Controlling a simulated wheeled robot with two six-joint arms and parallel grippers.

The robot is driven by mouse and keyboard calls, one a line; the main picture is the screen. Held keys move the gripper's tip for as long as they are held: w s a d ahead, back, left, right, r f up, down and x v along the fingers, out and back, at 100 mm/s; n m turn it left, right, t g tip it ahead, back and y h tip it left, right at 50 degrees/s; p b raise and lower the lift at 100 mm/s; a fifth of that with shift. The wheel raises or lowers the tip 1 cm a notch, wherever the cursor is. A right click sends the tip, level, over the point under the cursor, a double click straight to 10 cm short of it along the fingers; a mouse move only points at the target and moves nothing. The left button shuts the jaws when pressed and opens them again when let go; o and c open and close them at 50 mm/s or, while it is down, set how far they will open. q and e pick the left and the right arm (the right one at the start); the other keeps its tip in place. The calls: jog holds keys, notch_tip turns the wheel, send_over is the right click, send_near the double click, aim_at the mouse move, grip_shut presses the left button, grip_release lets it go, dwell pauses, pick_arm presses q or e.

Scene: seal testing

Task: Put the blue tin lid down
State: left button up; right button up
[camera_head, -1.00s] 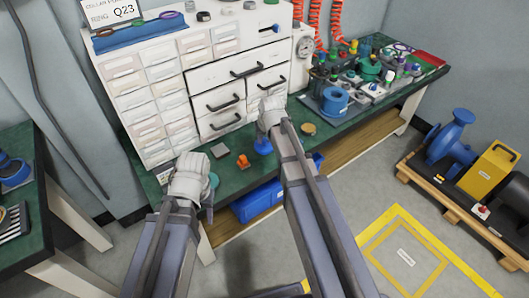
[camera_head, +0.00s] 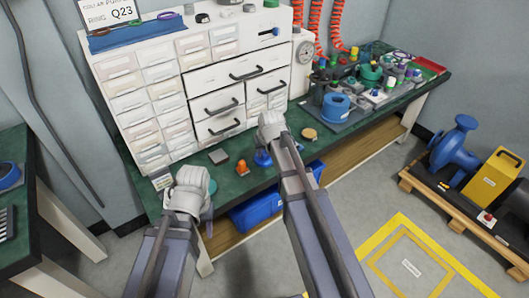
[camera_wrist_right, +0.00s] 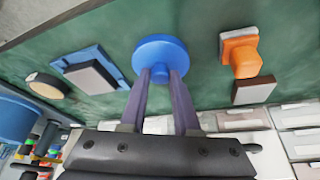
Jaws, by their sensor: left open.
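The blue tin lid (camera_head: 262,158) is a round blue disc with a knob, over the green bench top beside my right arm. In the right wrist view the lid (camera_wrist_right: 160,46) shows its knob between my two right fingertips (camera_wrist_right: 160,74), which appear closed on it. Whether its underside touches the bench I cannot tell. My right gripper (camera_head: 271,128) is seen from behind in the head view, its fingers largely hidden. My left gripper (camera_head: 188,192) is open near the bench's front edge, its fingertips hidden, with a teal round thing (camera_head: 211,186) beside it.
An orange piece (camera_head: 241,167) and a grey block (camera_head: 218,156) lie left of the lid. A tan disc (camera_head: 309,134) lies to its right. A blue piece with a grey block (camera_wrist_right: 90,72) is near the lid. The drawer cabinet (camera_head: 190,85) stands behind.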

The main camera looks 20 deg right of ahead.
jog(key=o, duration=0.4)
jog(key=shift+r, duration=0.15)
jog(key=p+v, duration=1.2)
jog(key=s+a+n+g, duration=0.2)
jog(key=s+a, duration=0.4)
jog(key=s, duration=0.4)
jog(key=s+a+f+n+g+h, duration=0.1)
jog(key=s+a+n+g, duration=0.1)
jog(key=s+a, duration=0.5)
jog(key=s, duration=0.2)
jog(key=shift+s+a+f+g+b, duration=0.25)
jog(key=shift+s+g+b, duration=0.05)
jog(key=shift+s+g, duration=0.1)
jog(key=shift+w, duration=0.1)
